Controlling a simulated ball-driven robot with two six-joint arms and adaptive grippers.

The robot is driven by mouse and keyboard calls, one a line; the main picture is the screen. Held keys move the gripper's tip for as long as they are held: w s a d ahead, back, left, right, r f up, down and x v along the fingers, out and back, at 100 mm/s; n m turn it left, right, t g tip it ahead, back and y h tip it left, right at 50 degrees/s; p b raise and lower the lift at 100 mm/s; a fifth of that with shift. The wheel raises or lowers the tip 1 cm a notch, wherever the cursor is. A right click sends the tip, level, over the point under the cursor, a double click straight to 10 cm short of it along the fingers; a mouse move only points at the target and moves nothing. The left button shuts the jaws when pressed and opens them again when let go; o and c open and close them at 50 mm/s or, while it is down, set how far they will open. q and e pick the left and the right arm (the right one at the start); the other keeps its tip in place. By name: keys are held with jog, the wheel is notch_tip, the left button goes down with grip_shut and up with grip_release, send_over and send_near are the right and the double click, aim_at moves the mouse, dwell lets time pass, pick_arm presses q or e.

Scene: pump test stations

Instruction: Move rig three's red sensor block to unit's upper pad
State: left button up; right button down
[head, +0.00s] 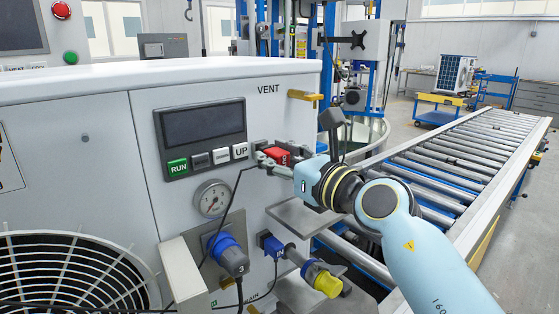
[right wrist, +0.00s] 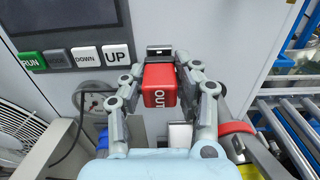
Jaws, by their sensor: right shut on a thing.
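The red sensor block (right wrist: 159,86), marked OUT, is between the fingers of my right gripper (right wrist: 162,80), which is shut on it. In the head view the block (head: 277,155) is close to the front of the white unit (head: 290,130), right of the UP button. A small dark and silver piece (right wrist: 160,51) shows just beyond the block in the right wrist view. I cannot tell whether it is the upper pad or part of the block, nor whether the block touches the unit. My left gripper is not in view.
Below are blue plugs (head: 228,255) and a grey shelf (head: 305,214). A black cable (head: 236,185) hangs left of the gripper. A roller conveyor (head: 465,155) runs at right.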

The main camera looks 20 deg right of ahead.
jog(key=shift+p, duration=0.65)
dwell(1.9)
jog(key=shift+w+a, duration=0.2)
jog(key=shift+w, duration=0.3)
dwell(0.4)
jog(key=c, duration=0.9)
grip_release()
jog(key=shift+s, duration=0.1)
jog(key=v, duration=1.1)
jog(key=shift+s+d+r, duration=0.1)
jog(key=shift+s+d, duration=0.05)
jog(key=shift+s, duration=0.2)
jog(key=shift+r, duration=0.1)
